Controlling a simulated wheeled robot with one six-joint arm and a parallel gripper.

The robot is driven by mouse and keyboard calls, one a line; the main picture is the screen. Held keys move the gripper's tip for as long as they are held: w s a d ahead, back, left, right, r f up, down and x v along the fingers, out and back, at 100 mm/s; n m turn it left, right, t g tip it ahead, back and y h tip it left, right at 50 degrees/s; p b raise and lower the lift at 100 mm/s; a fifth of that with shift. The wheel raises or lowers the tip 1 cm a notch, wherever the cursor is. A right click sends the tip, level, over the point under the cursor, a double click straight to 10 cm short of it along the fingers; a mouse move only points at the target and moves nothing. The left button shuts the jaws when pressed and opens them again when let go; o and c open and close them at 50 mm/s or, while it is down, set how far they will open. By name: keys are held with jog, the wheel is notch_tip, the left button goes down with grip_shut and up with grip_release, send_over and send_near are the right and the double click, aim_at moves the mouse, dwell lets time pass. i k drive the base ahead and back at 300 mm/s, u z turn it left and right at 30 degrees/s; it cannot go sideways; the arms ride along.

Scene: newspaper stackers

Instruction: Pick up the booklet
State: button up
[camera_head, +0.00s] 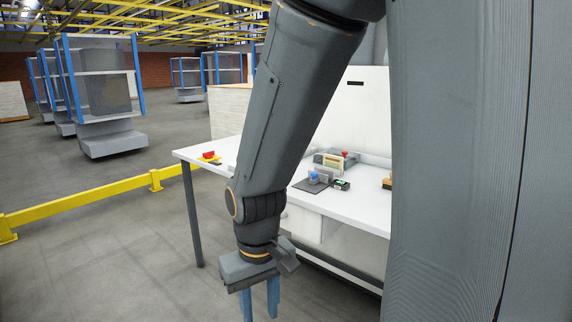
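My gripper (260,302) hangs down at the bottom of the head view, in front of and below the white table (358,212). Its two blue fingers are apart, and no object shows between them. The fingertips are close to the lower picture edge. I cannot make out a booklet for certain. A cream, flat-looking item (333,161) stands at the grey tray at the back of the table, too small to identify. My arm hides the middle of the table.
A red item (208,155) lies on the table's left part. A blue item (314,177) on a dark mat and a small black-green box (341,184) are on the right. A yellow rail (100,192) crosses at left. Open floor lies in front.

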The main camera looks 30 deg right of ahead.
aim_at(335, 162)
jog(key=i, duration=1)
jog(key=z, duration=0.1)
